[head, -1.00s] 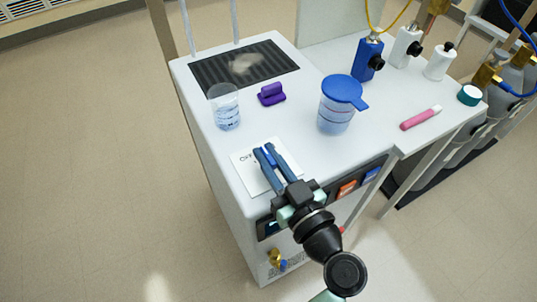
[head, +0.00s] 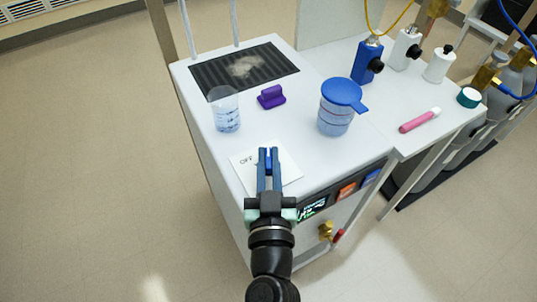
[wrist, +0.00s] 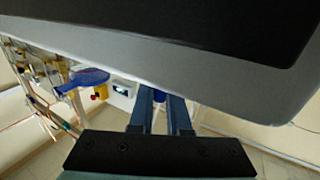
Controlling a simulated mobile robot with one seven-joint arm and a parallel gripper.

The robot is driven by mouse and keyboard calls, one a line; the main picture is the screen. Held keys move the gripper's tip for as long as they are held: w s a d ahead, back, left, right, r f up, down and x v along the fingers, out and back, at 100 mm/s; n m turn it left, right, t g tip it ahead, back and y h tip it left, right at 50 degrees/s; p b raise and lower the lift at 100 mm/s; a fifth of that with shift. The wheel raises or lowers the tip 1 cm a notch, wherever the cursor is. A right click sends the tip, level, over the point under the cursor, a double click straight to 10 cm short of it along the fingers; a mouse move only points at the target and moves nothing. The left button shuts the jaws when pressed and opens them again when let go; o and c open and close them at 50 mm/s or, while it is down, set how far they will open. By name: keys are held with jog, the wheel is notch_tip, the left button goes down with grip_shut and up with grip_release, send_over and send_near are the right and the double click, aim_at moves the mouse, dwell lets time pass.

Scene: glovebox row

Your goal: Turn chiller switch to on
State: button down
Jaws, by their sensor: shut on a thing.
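The chiller is a white cabinet (head: 210,130) with a white switch plate (head: 288,172) on its top near the front. The word OFF shows at the plate's left; any ON mark is hidden. The blue chiller switch (head: 268,160) stands between the fingers of my gripper (head: 268,153), which is shut on it. The fingers point straight away from me over the plate. In the wrist view, a bit of blue (wrist: 158,97) shows between the fingers of my gripper (wrist: 160,92). The switch's exact setting is hard to read.
Behind the plate stand a clear beaker (head: 226,112), a purple block (head: 271,97) and a blue-lidded cup (head: 335,115). A pink marker (head: 419,120) and bottles (head: 367,60) are at right. A lit display (head: 312,208) and brass valve (head: 326,231) are on the front.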

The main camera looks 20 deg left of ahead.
jog(key=shift+m+h, duration=0.4)
jog(key=shift+h, duration=0.2)
jog(key=c, duration=0.9)
grip_release()
jog(key=shift+f+b+v, duration=0.2)
jog(key=shift+b+v, duration=2.45)
jog(key=shift+v, duration=3.85)
